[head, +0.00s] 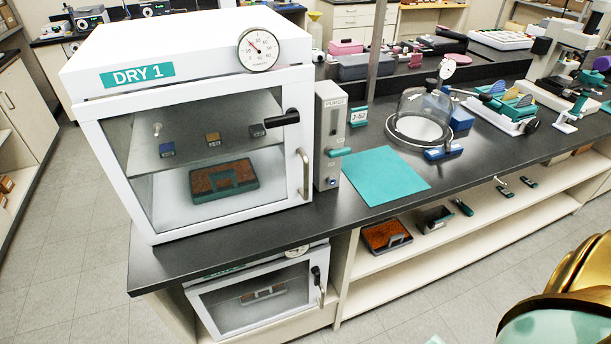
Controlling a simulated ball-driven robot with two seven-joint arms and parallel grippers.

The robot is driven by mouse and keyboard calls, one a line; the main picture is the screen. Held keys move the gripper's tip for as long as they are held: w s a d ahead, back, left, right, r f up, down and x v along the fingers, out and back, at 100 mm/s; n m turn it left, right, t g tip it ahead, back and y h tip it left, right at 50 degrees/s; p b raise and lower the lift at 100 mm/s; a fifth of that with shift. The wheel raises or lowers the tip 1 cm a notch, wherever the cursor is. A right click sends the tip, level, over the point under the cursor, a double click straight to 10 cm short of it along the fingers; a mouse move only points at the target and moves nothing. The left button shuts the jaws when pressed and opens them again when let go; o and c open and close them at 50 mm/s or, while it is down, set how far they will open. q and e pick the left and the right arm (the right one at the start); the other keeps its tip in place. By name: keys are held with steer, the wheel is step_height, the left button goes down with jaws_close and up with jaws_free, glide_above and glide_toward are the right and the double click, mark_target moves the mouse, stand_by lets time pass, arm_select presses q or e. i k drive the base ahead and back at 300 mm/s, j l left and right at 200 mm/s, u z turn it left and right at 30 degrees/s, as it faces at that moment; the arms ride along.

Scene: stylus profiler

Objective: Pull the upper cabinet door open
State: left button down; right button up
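The upper cabinet (185,38), a white box labelled DRY 1, stands on the left end of the dark bench. Its front door (140,205) has a white frame around clear glass and appears shut. Through the glass I see a shelf with small labelled blocks and a brown and teal tray (224,181) below. Neither of my grippers shows; a gold and teal part at the lower right looks like my own arm.
A grey PURGE panel (330,140) stands close to the cabinet's right side. A teal mat (385,175) lies on the bench, with a glass dome (422,112) behind it. A lower cabinet (262,294) sits under the bench. The floor (65,235) at left is clear.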

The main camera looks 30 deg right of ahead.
mark_target(297, 83)
steer(key=i+z, duration=0.25)
steer(key=z, duration=0.2)
steer(key=i+z, duration=0.2)
steer(key=z, duration=0.3)
